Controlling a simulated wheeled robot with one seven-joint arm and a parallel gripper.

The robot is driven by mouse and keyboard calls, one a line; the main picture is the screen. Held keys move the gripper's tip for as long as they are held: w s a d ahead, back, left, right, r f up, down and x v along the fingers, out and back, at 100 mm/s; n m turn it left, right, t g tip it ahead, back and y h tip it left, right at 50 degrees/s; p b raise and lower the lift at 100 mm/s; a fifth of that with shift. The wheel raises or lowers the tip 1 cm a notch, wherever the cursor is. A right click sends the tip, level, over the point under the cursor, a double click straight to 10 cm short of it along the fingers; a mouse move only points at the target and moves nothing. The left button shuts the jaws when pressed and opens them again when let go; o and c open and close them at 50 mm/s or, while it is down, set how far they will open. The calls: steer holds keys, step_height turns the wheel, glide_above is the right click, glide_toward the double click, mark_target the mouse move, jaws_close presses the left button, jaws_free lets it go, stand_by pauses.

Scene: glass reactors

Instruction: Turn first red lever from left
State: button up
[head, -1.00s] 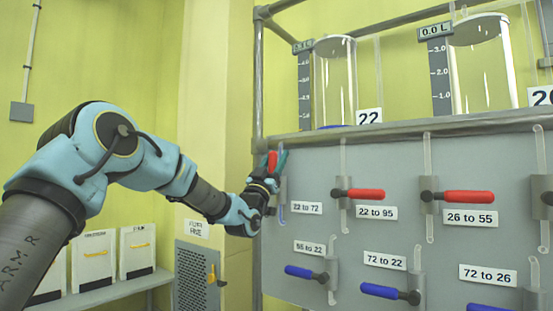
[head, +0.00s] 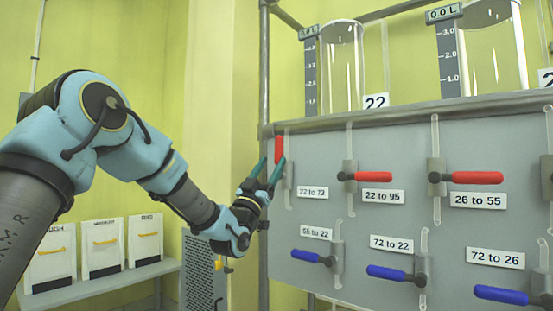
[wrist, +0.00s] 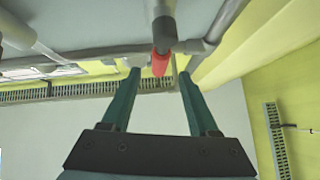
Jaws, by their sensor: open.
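The first red lever from left (head: 279,149) points upright on the grey panel, above and left of the "22 to 72" label. Its end shows as a red tip (wrist: 160,63) in the wrist view, at upper middle. My gripper (head: 270,172) is open and empty, its two teal fingers pointing up just below the lever's red handle. In the wrist view the fingers (wrist: 159,76) stand apart, with the red tip seen between their ends. I cannot tell the exact gap between fingers and lever.
Two more red levers (head: 373,177) (head: 477,178) point right along the same row. Several blue levers (head: 386,272) sit below, pointing left. Glass vessels (head: 342,65) stand above the panel rail. A metal frame post (head: 264,90) is just left of the lever. White boxes (head: 101,246) stand on a shelf at left.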

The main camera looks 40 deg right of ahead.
steer(key=shift+s+a+f, duration=0.15)
steer(key=shift+a+f, duration=0.25)
